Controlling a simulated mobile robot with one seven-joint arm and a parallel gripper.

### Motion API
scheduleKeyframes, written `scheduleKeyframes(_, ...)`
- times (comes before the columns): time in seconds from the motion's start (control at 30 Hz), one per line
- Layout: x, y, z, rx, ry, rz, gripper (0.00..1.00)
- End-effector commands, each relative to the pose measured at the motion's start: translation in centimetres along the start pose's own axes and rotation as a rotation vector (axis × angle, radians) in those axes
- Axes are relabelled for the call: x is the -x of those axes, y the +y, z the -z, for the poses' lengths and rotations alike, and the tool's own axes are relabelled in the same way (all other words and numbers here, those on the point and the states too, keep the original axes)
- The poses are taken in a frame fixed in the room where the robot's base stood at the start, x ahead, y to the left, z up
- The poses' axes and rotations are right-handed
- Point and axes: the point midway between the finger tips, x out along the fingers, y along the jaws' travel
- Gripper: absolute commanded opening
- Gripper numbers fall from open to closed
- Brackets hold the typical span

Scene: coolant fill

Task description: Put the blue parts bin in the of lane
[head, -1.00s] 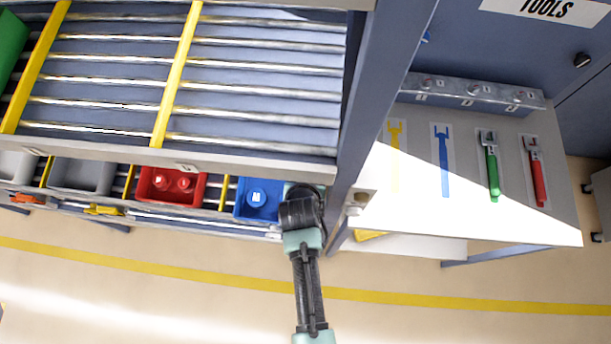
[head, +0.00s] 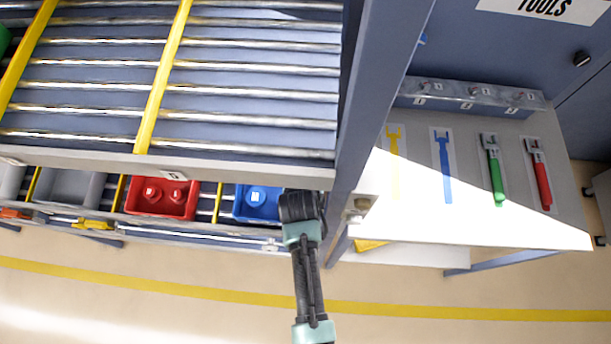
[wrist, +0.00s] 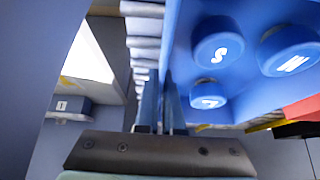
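The blue parts bin (head: 241,203) sits at the right end of the lower rack level, by the rack post. It holds round blue parts with white letters, and it fills the right of the wrist view (wrist: 192,22). My gripper (head: 290,190) is at the bin's right side, partly hiding it. In the wrist view its two fingers (wrist: 162,105) are close together, with the bin's wall running in between them, so they look shut on that wall. The upper level (head: 250,90) has roller lanes parted by yellow dividers (head: 164,75); the lanes in view are mostly empty.
A red bin (head: 135,205) with red parts and a grey bin (head: 68,186) stand left of the blue one. A green bin (head: 4,40) shows at the upper left. The rack post (head: 372,100) stands close right of my gripper, before a tool board (head: 470,220).

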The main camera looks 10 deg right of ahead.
Motion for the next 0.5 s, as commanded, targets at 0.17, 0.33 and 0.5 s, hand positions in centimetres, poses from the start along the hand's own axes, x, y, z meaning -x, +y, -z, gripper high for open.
scheduleKeyframes(0.17,0.03,-0.02,0.08,-0.001,0.002,0.001,0.33)
scheduleKeyframes(0.33,0.02,-0.01,0.04,0.0,0.001,0.0,0.4)
scheduleKeyframes(0.5,0.04,0.01,-0.06,0.001,-0.001,0.0,0.4)
